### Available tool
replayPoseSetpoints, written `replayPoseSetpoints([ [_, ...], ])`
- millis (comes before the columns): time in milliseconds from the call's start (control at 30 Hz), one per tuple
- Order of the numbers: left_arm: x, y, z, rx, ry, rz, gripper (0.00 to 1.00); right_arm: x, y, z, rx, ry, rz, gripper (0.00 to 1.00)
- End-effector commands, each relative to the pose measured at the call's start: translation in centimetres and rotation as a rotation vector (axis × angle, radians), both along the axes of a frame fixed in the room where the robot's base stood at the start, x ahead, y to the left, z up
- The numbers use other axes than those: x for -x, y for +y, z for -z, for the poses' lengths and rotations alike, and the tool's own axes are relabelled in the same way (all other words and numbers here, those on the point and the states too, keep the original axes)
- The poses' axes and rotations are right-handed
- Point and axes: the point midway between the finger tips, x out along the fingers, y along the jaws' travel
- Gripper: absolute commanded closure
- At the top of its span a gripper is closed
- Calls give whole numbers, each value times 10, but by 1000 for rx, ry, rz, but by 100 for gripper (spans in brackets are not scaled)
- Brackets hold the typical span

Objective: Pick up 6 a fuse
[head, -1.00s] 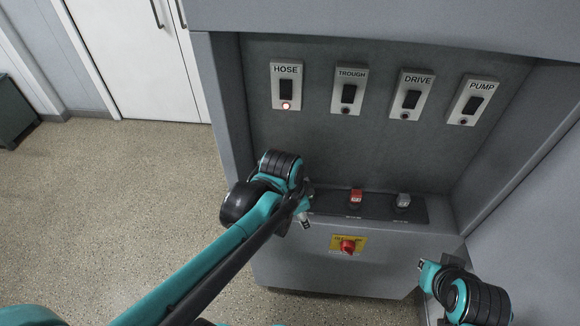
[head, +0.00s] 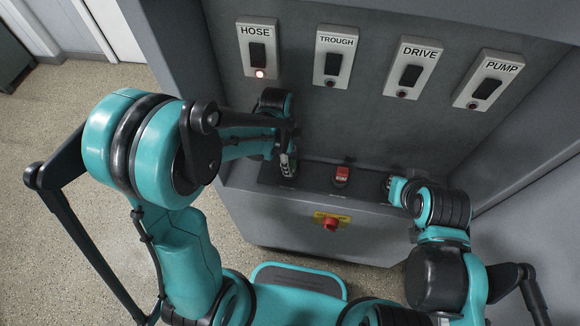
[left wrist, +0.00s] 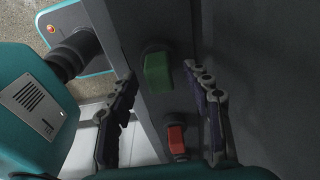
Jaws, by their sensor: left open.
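A green fuse (left wrist: 158,72) stands on the dark fuse strip, seen in the left wrist view. A red fuse (left wrist: 176,138) stands beside it and also shows in the head view (head: 342,175). My left gripper (left wrist: 160,76) is open, with its two fingers apart on either side of the green fuse; contact with it cannot be seen. In the head view my left gripper (head: 288,160) is over the left end of the strip and hides the green fuse. My right gripper (head: 396,190) is at the strip's right end; its fingers are unclear. Fuse ratings are unreadable.
The cabinet's back panel carries the HOSE (head: 258,48), TROUGH (head: 333,56), DRIVE (head: 411,66) and PUMP (head: 488,79) switches; the HOSE lamp is lit red. A red rotary switch (head: 331,225) sits on the front. Cabinet walls flank the recess. Open floor lies left.

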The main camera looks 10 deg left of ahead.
Motion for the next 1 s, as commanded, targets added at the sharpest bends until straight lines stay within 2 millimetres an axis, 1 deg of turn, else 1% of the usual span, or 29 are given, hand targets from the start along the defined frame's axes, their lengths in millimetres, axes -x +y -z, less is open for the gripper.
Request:
replayPoseSetpoints([
  [33, 0, -1, 9, 0, 0, 0, 50, 0, 0, 4, 0, 0, 0, 100],
  [100, 0, -2, 14, 0, 0, 0, 50, 0, 0, 6, 0, 0, 0, 100],
  [367, 0, -2, 15, 0, -1, -1, 50, 0, 0, 5, 0, 0, 0, 100],
  [467, 0, -2, 15, 0, -1, -1, 74, 0, 0, 5, 0, 0, 0, 100],
  [500, 0, -2, 15, 0, -1, -1, 84, 0, 0, 5, 0, 0, 0, 100],
  [567, 0, -2, 15, 0, -1, -1, 100, 0, 0, 5, 0, 0, 0, 100],
  [867, 0, -2, 15, 0, -1, -1, 100, 0, 0, 5, 0, 0, 0, 100],
  [1000, 0, -2, 9, 0, -1, -1, 100, 0, 0, 3, 0, 0, 0, 100],
])
